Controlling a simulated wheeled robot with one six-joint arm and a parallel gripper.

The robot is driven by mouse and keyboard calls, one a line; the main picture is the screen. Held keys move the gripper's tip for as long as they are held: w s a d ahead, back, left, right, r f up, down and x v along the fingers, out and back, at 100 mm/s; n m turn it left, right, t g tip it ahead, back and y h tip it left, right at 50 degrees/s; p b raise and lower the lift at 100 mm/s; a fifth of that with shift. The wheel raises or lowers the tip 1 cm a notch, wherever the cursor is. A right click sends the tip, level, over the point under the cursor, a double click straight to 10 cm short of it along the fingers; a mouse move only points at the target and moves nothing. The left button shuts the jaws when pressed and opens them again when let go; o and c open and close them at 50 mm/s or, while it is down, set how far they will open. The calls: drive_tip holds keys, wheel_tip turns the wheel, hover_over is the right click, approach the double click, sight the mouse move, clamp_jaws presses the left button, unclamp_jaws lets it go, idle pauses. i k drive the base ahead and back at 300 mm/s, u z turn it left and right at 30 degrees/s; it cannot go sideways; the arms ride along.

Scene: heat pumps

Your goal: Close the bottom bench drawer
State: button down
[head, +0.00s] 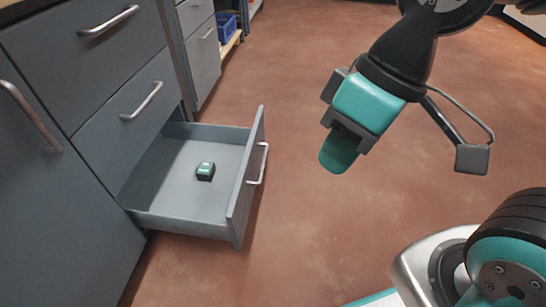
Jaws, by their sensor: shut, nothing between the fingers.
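The bottom bench drawer (160,218) is pulled far out of the grey bench, in the left half of the head view. Its front panel (245,190) faces right and carries a silver bar handle (264,164). My gripper (338,160) is shut and empty. It hangs in the air to the right of the drawer front, apart from it, with its teal fingertips pointing down.
The bench's upper drawers (125,105) and the cabinet door (40,200) at left look shut. A blue bin (227,25) sits on a shelf at the back. The reddish floor (310,240) between the drawer and my base is clear.

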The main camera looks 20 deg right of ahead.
sight(164, 192)
drive_tip(key=z, duration=0.85)
drive_tip(key=i, duration=0.35)
drive_tip(key=u, duration=0.7)
